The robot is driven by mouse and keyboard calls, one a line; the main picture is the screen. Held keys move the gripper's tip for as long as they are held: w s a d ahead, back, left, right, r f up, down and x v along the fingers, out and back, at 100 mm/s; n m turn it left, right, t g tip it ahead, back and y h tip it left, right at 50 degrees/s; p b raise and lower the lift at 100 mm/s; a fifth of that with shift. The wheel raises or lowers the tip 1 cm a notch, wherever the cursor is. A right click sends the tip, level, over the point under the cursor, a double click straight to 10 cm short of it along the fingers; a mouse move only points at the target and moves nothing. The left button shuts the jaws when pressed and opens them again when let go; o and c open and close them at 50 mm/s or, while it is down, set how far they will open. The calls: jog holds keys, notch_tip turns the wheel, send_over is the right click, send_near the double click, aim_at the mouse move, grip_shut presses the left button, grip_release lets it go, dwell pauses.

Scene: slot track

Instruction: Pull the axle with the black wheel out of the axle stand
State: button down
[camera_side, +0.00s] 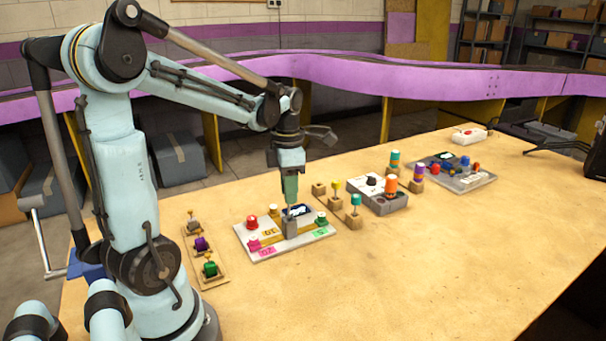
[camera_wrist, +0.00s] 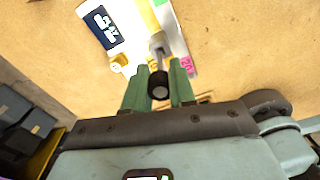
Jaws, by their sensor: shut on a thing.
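My gripper (camera_side: 290,203) points down over the white board (camera_side: 268,252) in the side view. In the wrist view its green fingers (camera_wrist: 160,88) are shut on a black wheel (camera_wrist: 158,80) with a grey end face. A grey part (camera_wrist: 157,42) lies in line beyond the wheel; whether it is the axle or the stand I cannot tell. In the side view a grey upright block (camera_side: 290,229), perhaps the axle stand, is right under the fingertips. The fingers hide the black wheel there, and how deep the axle sits cannot be seen.
A wooden rack (camera_side: 214,281) stands left. Several pegged blocks and a grey box (camera_side: 394,204) stand right. The front table is clear.

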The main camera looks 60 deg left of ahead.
jog(key=shift+r, duration=1.25)
